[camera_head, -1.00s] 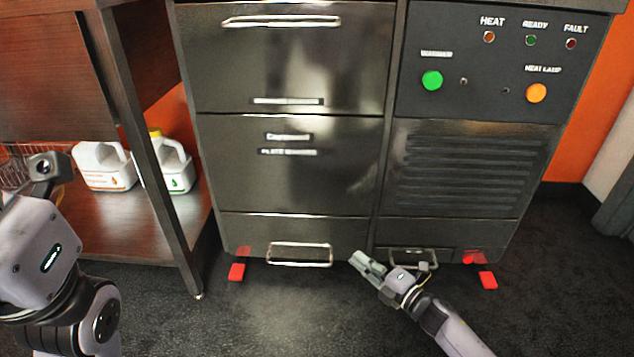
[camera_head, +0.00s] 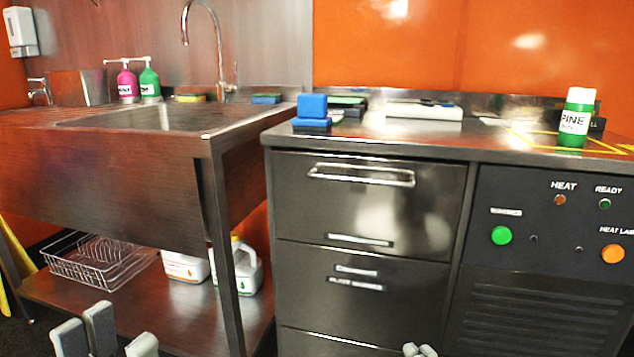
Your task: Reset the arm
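My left gripper (camera_head: 108,338) is at the bottom left of the head view, in front of the sink's lower shelf. Its grey fingers point up and stand apart, with no object seen between them. The picture edge cuts off the rest of it. My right gripper (camera_head: 419,350) shows only as small grey tips at the bottom edge, in front of the steel drawer cabinet (camera_head: 300,262). The tips are close together, and whether they are shut cannot be told.
A sink unit (camera_head: 95,185) stands left; its lower shelf (camera_head: 190,312) holds a wire basket (camera_head: 95,262) and white jugs (camera_head: 248,265). A control panel (camera_head: 550,228) is at right.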

